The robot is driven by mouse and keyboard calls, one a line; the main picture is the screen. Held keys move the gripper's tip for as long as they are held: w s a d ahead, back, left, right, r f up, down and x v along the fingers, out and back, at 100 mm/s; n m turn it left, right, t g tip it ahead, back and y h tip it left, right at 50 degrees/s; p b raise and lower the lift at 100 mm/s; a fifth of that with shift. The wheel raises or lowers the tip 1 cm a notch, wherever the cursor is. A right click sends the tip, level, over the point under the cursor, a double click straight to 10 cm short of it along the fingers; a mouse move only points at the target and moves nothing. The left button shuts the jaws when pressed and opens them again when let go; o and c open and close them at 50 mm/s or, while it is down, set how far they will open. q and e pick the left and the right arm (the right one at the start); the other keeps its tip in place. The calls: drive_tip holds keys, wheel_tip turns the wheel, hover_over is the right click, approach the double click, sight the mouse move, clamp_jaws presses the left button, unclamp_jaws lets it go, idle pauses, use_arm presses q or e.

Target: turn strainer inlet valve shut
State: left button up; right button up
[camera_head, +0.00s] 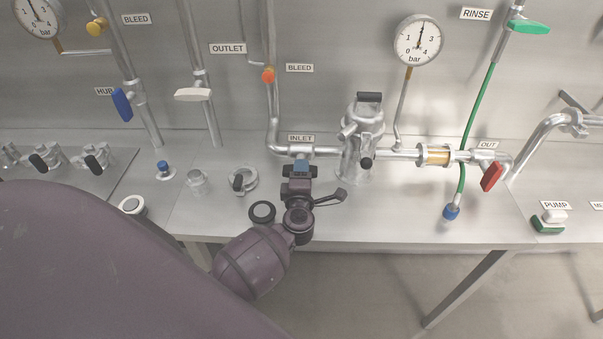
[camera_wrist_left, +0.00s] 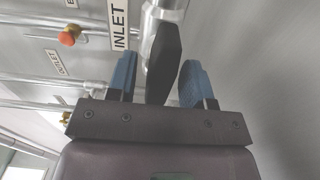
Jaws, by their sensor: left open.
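The strainer inlet valve has a dark flat handle (camera_wrist_left: 164,60), which in the left wrist view stands between the two blue fingers. My left gripper (camera_wrist_left: 158,72) is open around the handle, with a gap visible on each side. In the head view my left gripper (camera_head: 301,166) is just below the INLET label (camera_head: 301,138), at the pipe left of the strainer (camera_head: 362,130), and hides most of the handle. The strainer is a silver housing with a black top grip. My right gripper is not in view.
A red OUT valve handle (camera_head: 491,177), a sight glass (camera_head: 435,155) and a green hose (camera_head: 478,108) are to the right. A pressure gauge (camera_head: 418,41) is above. The orange bleed knob (camera_head: 268,75) is above the left gripper. A white outlet handle (camera_head: 194,95) is further left.

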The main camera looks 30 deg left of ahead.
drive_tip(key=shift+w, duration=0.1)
use_arm(q)
clamp_jaws()
drive_tip(key=shift+r+m+p, duration=0.1)
drive_tip(key=shift+m+p, duration=0.4)
drive_tip(key=shift+p, duration=0.5)
drive_tip(key=shift+m+p, duration=0.7)
drive_tip(key=shift+f+m, duration=0.25)
drive_tip(key=shift+m, duration=1.95)
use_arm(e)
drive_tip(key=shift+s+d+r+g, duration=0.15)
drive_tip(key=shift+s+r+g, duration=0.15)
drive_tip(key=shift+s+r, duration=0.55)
use_arm(q)
unclamp_jaws()
